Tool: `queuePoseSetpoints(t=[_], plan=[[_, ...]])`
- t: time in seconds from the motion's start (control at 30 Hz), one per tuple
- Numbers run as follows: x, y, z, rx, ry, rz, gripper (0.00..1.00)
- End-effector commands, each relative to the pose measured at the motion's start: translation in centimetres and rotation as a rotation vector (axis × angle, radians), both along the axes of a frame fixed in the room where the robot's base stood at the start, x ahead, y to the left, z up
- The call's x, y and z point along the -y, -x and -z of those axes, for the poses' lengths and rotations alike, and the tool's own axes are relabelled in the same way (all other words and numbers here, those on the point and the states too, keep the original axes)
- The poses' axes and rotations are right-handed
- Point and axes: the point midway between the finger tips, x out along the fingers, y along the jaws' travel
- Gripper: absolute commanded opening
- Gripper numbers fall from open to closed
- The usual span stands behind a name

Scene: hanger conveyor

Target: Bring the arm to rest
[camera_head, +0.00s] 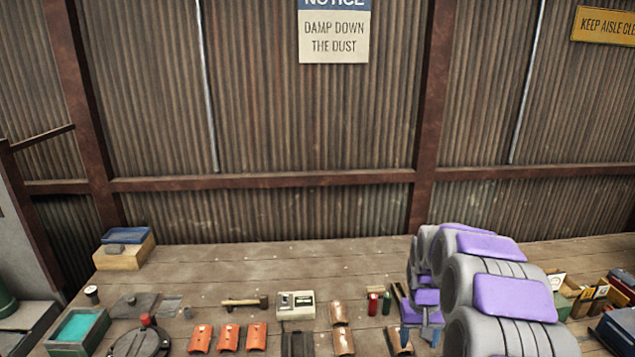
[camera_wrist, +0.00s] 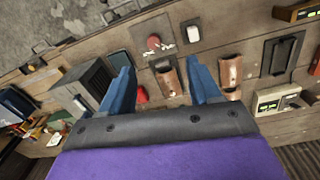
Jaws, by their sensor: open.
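My arm (camera_head: 500,295), grey with purple panels, is folded at the lower right of the head view, above the workbench. My gripper (camera_head: 420,337) has blue fingers that show in front of the arm, low over the bench. In the wrist view my gripper (camera_wrist: 160,68) is open, with its two blue fingers wide apart and nothing held between them. Beyond the fingers lie curved brown tiles (camera_wrist: 229,75) and a small red object (camera_wrist: 141,94) on the bench. The arm hides part of the bench behind it.
The wooden bench (camera_head: 300,262) holds orange tiles (camera_head: 228,337), a hammer (camera_head: 245,302), a beige device (camera_head: 295,305) and a teal-filled tray (camera_head: 78,331). Boxes (camera_head: 590,298) stand right of the arm. The bench's back strip is mostly clear before a corrugated wall (camera_head: 270,110).

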Motion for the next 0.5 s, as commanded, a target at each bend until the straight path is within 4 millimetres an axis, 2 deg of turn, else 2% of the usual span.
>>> queuePoseSetpoints(t=[0.2,0.5], plan=[[-4.0,5.9,-3.5,-0.022,-0.017,-0.038,0.63],[-8.2,15.0,-6.4,-0.054,-0.032,-0.077,0.63]])
